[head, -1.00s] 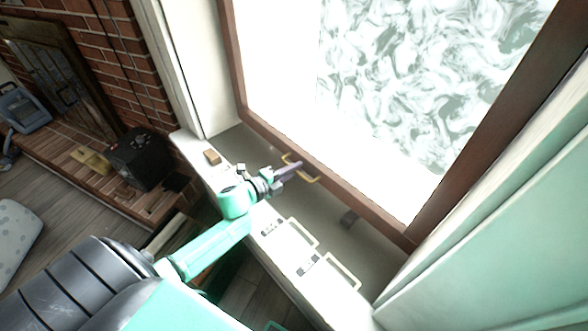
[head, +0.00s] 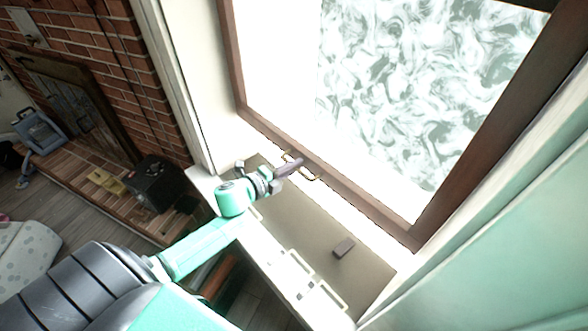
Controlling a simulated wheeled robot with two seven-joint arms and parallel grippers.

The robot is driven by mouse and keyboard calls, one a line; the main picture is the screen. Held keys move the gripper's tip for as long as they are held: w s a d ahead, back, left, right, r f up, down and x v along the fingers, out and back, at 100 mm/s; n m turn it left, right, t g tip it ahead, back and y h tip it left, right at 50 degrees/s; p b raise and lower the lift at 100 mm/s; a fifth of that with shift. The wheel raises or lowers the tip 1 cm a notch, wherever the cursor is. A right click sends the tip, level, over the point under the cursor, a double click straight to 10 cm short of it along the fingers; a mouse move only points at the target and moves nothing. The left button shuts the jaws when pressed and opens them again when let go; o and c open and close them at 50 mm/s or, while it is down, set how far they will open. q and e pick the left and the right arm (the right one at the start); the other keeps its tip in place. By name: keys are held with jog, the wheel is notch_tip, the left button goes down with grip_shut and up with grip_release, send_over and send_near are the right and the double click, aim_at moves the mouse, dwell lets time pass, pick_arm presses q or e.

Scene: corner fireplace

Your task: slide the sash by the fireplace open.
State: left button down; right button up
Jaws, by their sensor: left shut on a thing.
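The sash (head: 356,199) is a large brown-framed window pane with a bright, swirled view through it. Its bottom rail carries a gold bar handle (head: 313,178). My left gripper (head: 297,164) reaches in from the left and is shut on this handle, its fingers covering the handle's middle. A bright white strip (head: 372,238) shows between the bottom rail and the sill, so the sash stands partly raised. My right gripper is not in the view.
The sill (head: 300,232) holds a small dark block (head: 343,247) and pale wire-like handles or racks (head: 318,285) near its front. At left are the brick fireplace (head: 120,60), a black box (head: 154,183) and a blue object (head: 38,130). A pale green panel (head: 500,250) stands at right.

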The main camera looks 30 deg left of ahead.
aim_at(303, 155)
pick_arm(q)
notch_tip(303, 155, up, 3)
jog(key=shift+w+r+p, duration=0.1)
jog(key=shift+r+p, duration=0.1)
jog(key=shift+p, duration=0.55)
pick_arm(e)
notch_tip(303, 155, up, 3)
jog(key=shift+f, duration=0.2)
pick_arm(q)
jog(key=c, duration=1.2)
grip_release()
jog(key=shift+o, duration=0.2)
jog(key=shift+f, duration=0.1)
jog(key=shift+s+a+f, duration=0.1)
jog(key=shift+s, duration=0.2)
jog(key=b+v, duration=0.2)
jog(key=v, duration=1.2)
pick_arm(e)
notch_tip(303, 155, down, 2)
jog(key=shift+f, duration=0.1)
